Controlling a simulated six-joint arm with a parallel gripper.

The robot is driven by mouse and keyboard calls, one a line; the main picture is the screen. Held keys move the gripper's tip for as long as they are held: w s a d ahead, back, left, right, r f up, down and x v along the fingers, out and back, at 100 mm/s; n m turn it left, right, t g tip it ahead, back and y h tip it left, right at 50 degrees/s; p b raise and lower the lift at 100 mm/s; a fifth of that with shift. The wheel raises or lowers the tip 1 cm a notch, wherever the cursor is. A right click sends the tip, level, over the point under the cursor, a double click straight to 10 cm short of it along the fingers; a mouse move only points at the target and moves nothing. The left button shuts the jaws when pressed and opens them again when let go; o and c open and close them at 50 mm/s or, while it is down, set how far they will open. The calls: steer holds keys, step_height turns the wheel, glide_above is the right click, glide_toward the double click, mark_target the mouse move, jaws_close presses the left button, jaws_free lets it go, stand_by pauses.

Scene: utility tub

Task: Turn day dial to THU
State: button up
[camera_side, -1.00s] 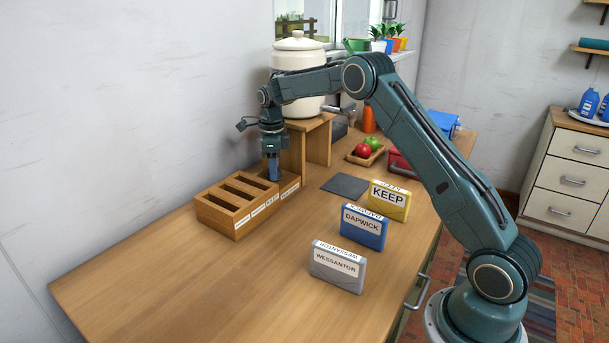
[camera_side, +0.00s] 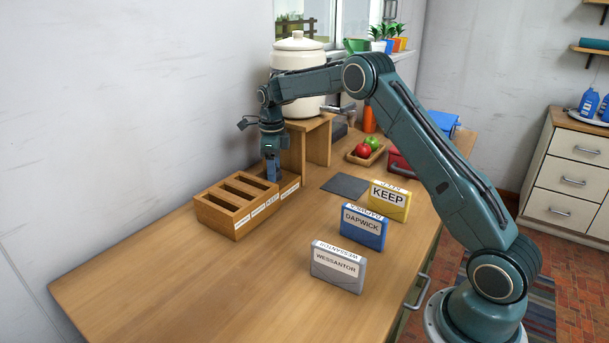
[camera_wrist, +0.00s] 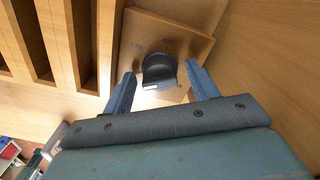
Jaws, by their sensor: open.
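In the wrist view, the black round day dial (camera_wrist: 159,70) sits on a square wooden panel (camera_wrist: 196,42). My gripper (camera_wrist: 160,71) is open, with one blue finger on each side of the dial; I see no clear contact. In the side view, my gripper (camera_side: 273,178) points down at the right end of the wooden slotted rack and hides the dial.
The wooden rack (camera_side: 222,221) has several slots with front labels. A wooden stand (camera_side: 318,143) bearing a cream jar (camera_side: 300,58) is close behind my gripper. A yellow KEEP box (camera_side: 389,200), blue DAPWICK box (camera_side: 362,228) and grey WESSANTOR box (camera_side: 337,270) stand in front. The front-left counter is clear.

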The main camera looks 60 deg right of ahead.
steer(key=shift+r, duration=0.1)
step_height(320, 180, up, 14)
stand_by(0.8)
stand_by(0.3)
steer(key=s+a+r+n+t, duration=0.2)
steer(key=s+a+r+n, duration=0.35)
steer(key=s+n, duration=0.3)
steer(key=s+a+r+n+t, duration=0.1)
steer(key=s+a+r+n, duration=0.5)
steer(key=s, duration=0.4)
steer(key=s+a+f+n+t, duration=0.1)
steer(key=s+f+n, duration=0.4)
steer(key=s, duration=0.5)
steer(key=s+a+f+n+t, duration=0.1)
steer(key=s+a+f+n, duration=0.2)
steer(key=s+n, duration=0.7)
steer(key=shift+s+a+f+t, duration=0.3)
steer(key=shift+f, duration=0.65)
